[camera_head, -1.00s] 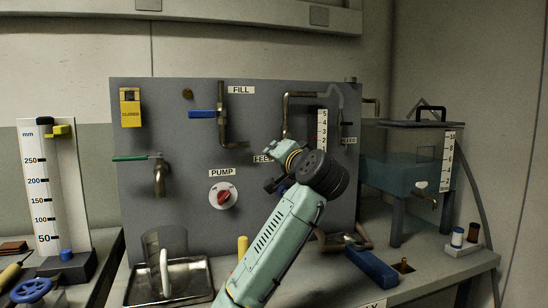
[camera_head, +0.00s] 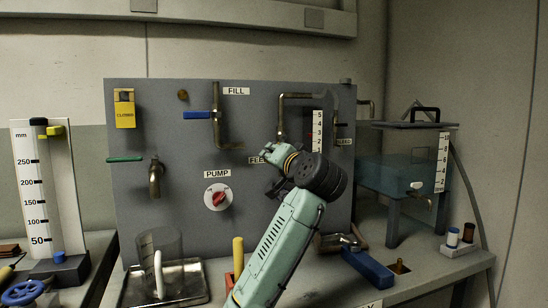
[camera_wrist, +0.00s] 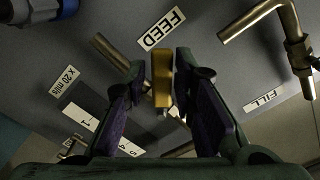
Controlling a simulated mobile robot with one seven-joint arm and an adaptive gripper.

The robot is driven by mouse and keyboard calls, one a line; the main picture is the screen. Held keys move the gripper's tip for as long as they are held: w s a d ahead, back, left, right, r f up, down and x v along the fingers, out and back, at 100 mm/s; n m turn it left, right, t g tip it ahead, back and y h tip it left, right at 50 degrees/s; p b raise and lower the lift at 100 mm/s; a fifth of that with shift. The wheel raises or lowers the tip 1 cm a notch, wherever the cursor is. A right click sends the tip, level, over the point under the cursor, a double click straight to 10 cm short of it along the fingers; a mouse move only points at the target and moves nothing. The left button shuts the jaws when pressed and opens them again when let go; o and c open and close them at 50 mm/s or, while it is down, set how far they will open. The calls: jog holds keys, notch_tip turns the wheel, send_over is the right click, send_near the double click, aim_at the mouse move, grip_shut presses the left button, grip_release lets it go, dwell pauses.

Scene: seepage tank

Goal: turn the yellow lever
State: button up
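The yellow lever (camera_wrist: 161,80) shows in the wrist view as a short upright bar below the FEED label (camera_wrist: 162,28). It stands between the two dark fingers of my gripper (camera_wrist: 160,72). The fingers are apart, one on each side of the lever, with a narrow gap visible on the left and a smaller one on the right. I cannot tell whether the right finger touches it. In the head view my wrist covers the FEED area, so the lever cannot be made out there.
The grey panel (camera_head: 125,220) carries a blue FILL lever (camera_head: 197,115), a red PUMP knob (camera_head: 219,198) and a green-handled tap (camera_head: 125,159). A clear tank (camera_head: 385,175) stands at right.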

jog(key=shift+o, duration=0.9)
jog(key=v, duration=1.2)
